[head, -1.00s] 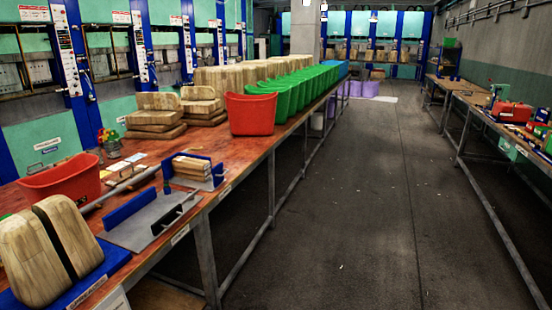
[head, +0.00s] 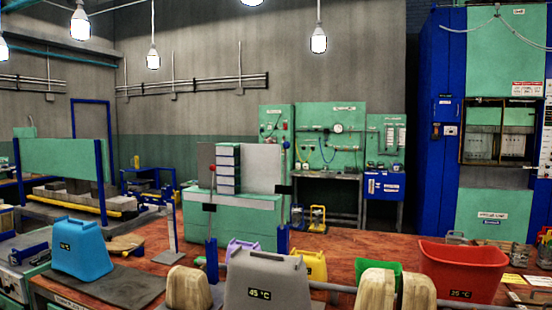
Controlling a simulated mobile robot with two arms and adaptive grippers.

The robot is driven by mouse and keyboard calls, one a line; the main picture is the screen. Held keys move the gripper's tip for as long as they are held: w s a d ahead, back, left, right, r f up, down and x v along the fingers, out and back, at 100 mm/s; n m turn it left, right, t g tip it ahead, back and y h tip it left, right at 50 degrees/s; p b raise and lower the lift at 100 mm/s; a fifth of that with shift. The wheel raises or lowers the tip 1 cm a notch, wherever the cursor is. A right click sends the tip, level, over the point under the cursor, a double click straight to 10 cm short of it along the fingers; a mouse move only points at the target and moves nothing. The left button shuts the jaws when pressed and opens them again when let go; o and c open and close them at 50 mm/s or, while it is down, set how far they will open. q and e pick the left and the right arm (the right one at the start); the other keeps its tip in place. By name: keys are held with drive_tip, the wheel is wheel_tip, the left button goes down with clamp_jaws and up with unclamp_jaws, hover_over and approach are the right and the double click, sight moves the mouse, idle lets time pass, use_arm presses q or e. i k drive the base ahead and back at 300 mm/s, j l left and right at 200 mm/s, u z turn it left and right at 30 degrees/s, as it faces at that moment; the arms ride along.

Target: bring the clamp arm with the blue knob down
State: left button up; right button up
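Two thin upright clamp arms stand behind the grey box in the middle of the head view. The right clamp arm (head: 285,190) rises from a blue post (head: 283,240). Small knobs show near its top (head: 285,143); one looks bluish, but they are too small to be sure of the colour. The left clamp arm (head: 211,190) has a red knob (head: 212,168) and rises from another blue post (head: 212,262). Both arms look raised. Their lower parts are partly hidden by the things in front.
A grey box (head: 262,280) reading 45 °C stands in front, with wooden blocks (head: 187,290) beside it. A blue box (head: 82,250) is at left, a red bin (head: 462,270) at right. A stack of drawers (head: 228,168) stands behind. Bare red tabletop (head: 345,250) shows between.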

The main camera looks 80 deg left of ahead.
sight(284, 190)
drive_tip(key=u, duration=1.9)
